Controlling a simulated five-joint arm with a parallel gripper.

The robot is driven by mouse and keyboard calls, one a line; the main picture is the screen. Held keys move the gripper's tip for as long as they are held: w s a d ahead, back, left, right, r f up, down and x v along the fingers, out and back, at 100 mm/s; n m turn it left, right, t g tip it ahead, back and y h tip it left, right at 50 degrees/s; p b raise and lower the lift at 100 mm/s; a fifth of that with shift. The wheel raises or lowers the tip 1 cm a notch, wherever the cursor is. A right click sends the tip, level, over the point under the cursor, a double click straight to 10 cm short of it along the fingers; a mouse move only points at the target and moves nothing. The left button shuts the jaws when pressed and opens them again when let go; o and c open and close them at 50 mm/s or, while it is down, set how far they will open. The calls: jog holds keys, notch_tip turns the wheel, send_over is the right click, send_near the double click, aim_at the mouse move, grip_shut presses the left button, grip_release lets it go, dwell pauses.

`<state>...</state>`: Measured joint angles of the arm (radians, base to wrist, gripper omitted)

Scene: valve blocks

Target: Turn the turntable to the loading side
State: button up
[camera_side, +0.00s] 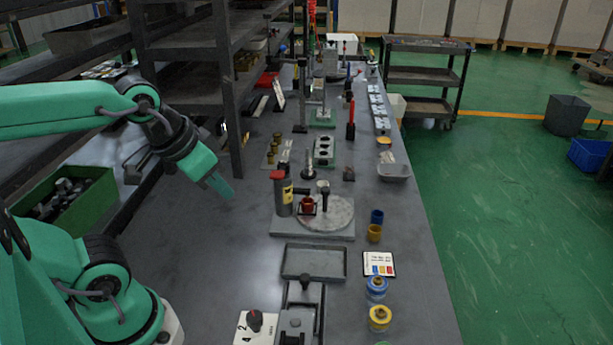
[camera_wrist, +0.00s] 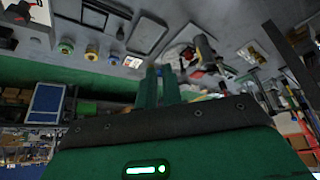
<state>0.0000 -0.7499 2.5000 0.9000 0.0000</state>
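The turntable (camera_side: 335,213) is a round, light grey disc on a square grey base plate (camera_side: 312,233), in the middle of the bench. A red cup (camera_side: 307,205) sits in a dark holder at the disc's left side. A short post with a black knob (camera_side: 323,188) stands up near the disc's back edge. My gripper (camera_side: 221,188) hangs above the bench to the left of the turntable, apart from it. In the wrist view its green fingers (camera_wrist: 163,86) look close together with nothing between them. The turntable's details are unclear there.
A dark cylinder with a yellow label (camera_side: 284,196) stands at the base plate's left. An empty grey tray (camera_side: 314,275) lies in front. Shelving (camera_side: 232,110) rises behind my gripper. The bench left of the turntable is clear.

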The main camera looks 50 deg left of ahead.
jog(key=o, duration=0.7)
jog(key=shift+w+r, duration=0.15)
jog(key=shift+w, duration=0.05)
jog(key=m+g, duration=0.6)
jog(key=m, duration=0.2)
send_over(325, 189)
notch_tip(325, 189, down, 9)
jog(key=shift+w+r, duration=0.1)
jog(key=shift+n, duration=0.3)
jog(key=shift+f, duration=3.9)
